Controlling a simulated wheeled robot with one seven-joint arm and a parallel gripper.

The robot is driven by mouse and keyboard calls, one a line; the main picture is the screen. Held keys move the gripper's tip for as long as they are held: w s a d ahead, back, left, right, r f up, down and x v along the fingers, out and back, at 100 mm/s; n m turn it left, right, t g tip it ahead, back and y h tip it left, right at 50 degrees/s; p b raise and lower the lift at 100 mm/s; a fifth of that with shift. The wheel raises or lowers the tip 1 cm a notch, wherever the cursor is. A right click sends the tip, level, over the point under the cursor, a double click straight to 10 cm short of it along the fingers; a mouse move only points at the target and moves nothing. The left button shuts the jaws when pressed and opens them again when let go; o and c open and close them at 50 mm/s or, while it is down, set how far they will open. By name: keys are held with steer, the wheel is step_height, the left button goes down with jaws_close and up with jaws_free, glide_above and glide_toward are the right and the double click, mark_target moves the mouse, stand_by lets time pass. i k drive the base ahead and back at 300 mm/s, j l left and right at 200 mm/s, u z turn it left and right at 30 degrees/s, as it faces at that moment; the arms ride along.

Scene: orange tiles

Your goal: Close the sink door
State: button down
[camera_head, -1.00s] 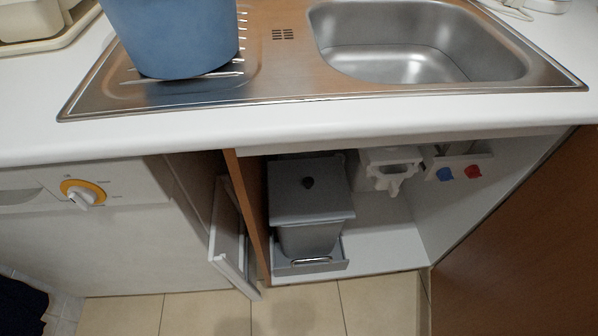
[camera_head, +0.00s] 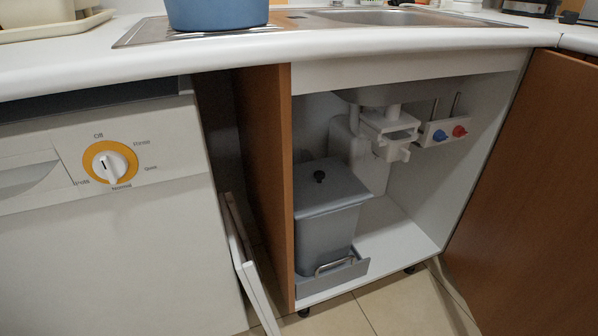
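The sink door (camera_head: 520,190) is a brown wooden panel at the right of the head view. It stands wide open, swung out from the right side of the sink cabinet. The sink cabinet (camera_head: 400,235) is open at the front, with its white floor and inner walls showing. The steel sink (camera_head: 400,17) is set in the white counter above it. My gripper is not in view.
A grey bin (camera_head: 325,225) with a lid, pipes (camera_head: 385,130) and red and blue valves (camera_head: 448,132) are inside the cabinet. A white dishwasher (camera_head: 120,240) stands left. A white panel (camera_head: 250,265) leans in the gap. A blue pot (camera_head: 217,14) stands on the counter.

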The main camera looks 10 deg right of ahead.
mark_target(522, 255)
steer(key=j+z, duration=0.1)
steer(key=z, duration=0.3)
steer(key=k+z, duration=0.15)
steer(key=z, duration=0.2)
